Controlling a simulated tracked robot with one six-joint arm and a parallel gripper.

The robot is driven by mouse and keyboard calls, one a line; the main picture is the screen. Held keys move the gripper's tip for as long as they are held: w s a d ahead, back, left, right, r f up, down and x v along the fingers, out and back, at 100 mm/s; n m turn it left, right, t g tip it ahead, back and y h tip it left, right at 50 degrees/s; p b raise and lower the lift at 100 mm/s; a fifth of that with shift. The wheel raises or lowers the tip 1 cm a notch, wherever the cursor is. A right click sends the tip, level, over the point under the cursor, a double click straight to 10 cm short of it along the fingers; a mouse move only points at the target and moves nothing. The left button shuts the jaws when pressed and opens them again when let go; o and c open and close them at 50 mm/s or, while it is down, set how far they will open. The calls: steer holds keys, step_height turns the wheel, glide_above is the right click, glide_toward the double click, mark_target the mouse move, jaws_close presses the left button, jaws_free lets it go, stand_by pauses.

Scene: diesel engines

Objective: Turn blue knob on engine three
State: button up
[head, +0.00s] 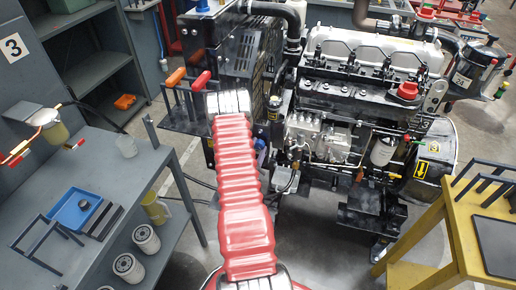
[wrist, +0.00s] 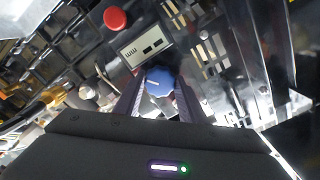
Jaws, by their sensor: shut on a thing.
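The engine (head: 365,85) stands at the centre right of the head view, with a grey ribbed top and a red cap. The blue knob (wrist: 158,76) shows in the wrist view, with a small white mark on its face. My gripper (wrist: 159,88) has one finger on each side of the knob and is shut on it. The knob sits just below a pale panel (wrist: 146,49) with dark slots. In the head view my red-sleeved arm reaches toward the engine's left side and hides my gripper; I cannot make out the knob there.
A red button (wrist: 115,18) lies up and left of the knob. A yellow table (head: 455,235) stands at right. Orange and red handles (head: 187,78) stick out near my arm.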

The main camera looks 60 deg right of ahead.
steer(key=shift+a+f, duration=0.1)
steer(key=o, duration=1)
steer(key=shift+s, duration=0.1)
steer(key=shift+o, duration=0.2)
steer(key=a, duration=0.8)
steer(key=shift+s, duration=0.45)
